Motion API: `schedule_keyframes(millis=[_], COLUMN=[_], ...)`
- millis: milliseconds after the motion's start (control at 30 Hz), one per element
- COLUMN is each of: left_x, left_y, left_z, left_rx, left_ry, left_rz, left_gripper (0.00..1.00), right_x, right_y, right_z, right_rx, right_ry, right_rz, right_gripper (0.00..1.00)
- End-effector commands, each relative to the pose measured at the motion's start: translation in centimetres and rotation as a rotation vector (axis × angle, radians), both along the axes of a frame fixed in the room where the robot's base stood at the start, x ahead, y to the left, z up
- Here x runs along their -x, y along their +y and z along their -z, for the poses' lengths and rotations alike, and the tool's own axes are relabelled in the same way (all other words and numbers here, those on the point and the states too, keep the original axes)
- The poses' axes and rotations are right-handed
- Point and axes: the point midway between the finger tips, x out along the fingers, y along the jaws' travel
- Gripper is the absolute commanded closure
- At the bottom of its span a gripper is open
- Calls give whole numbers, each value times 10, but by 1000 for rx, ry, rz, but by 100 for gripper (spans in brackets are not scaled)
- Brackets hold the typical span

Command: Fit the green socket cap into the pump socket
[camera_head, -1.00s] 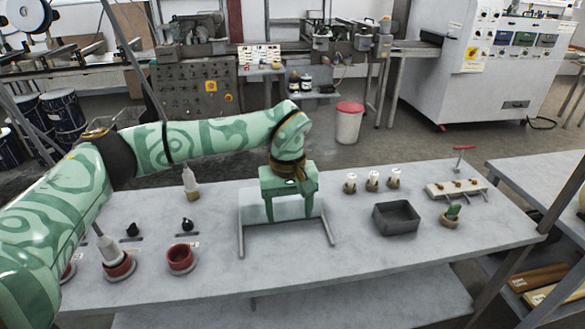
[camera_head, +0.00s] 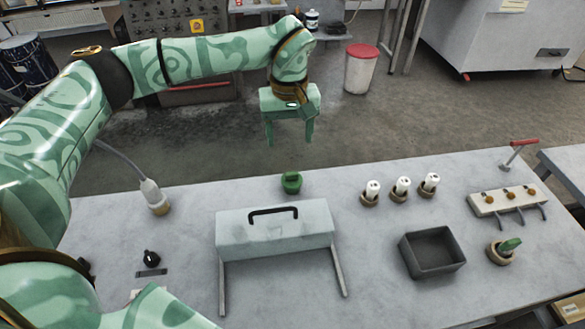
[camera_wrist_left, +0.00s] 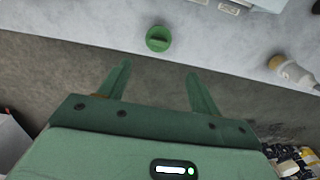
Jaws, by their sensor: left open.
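The green socket cap (camera_head: 291,182) stands on the table near its far edge, just behind a pale box with a black handle. It also shows in the left wrist view (camera_wrist_left: 158,39), ahead of the fingers and roughly between their lines. My left gripper (camera_head: 289,140) is open and empty, pointing down near the far table edge; in the left wrist view its fingers (camera_wrist_left: 159,70) are apart, with floor between them. The cap is not between the fingers. I cannot tell which thing is the pump socket. My right gripper is not in view.
The pale box (camera_head: 274,236) with a raised handle stands close in front of the cap. A dark tray (camera_head: 432,251), several white-topped pieces (camera_head: 401,187) and a round holder with a green piece (camera_head: 501,252) are to the right. A corded white piece (camera_head: 152,196) stands left.

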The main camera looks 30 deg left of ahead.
Motion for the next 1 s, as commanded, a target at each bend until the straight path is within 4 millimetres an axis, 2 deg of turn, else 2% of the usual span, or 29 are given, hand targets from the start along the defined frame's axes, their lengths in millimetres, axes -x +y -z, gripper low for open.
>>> schedule_keyframes(millis=[200, 400, 600, 833, 1000], left_x=[1, 1, 0, -1, -1], left_y=[0, 0, -1, -4, -4], left_z=[56, 95, 110, 149, 157], left_rx=[0, 0, 1, 1, 0], left_ry=[9, 5, 3, 6, 3], left_rz=[0, -1, -1, -1, -1], left_gripper=[36, 36, 36, 36, 36], right_x=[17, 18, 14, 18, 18], right_y=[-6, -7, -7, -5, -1], right_z=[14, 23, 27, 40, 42], right_rx=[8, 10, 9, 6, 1], right_ry=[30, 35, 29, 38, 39], right_rz=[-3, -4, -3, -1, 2], right_gripper=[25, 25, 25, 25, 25])
